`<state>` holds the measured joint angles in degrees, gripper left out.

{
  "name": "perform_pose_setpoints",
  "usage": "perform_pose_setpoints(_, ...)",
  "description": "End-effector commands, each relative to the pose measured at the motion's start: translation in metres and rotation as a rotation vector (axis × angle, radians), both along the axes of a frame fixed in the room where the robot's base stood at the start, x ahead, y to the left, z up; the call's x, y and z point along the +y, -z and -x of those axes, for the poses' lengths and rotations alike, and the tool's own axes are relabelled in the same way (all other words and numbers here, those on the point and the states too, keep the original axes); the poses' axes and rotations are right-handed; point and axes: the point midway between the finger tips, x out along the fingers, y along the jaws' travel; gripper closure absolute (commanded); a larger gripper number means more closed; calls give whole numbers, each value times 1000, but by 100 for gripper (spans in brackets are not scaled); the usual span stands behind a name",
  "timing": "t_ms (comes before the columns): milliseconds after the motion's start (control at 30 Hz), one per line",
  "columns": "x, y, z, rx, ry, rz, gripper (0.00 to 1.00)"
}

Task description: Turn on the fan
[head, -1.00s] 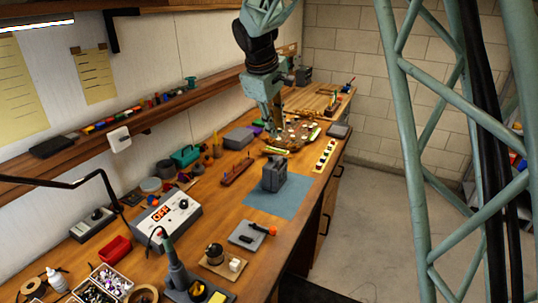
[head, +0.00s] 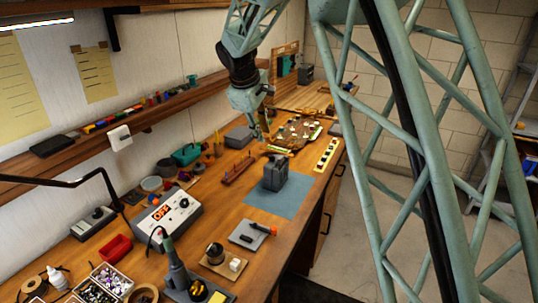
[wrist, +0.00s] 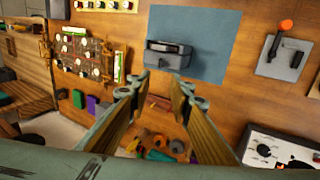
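I cannot clearly pick out a fan in either view. A white control box (head: 173,220) with a red display reading OFF and dark knobs stands on the bench at the left; part of it shows at the lower right of the wrist view (wrist: 280,150). A smaller dark box with a knob (head: 93,223) stands left of it. My gripper (head: 261,135) is above the far part of the bench, apart from both boxes. In the wrist view its fingers (wrist: 160,88) are spread with nothing between them.
A grey block-like device (head: 274,175) stands on a blue mat (head: 280,202). A circuit board (wrist: 88,52) lies beyond. A soldering-type tool in a stand (head: 182,278) is in the foreground. A shelf (head: 150,121) runs along the wall.

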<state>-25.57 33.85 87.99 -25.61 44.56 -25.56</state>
Motion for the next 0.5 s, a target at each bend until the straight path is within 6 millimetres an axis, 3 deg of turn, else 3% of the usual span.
perform_pose_setpoints(267, -2, 11, -4, 1, 2, 1, 81)
perform_pose_setpoints(500, -6, 34, -13, 1, 1, 0, 81)
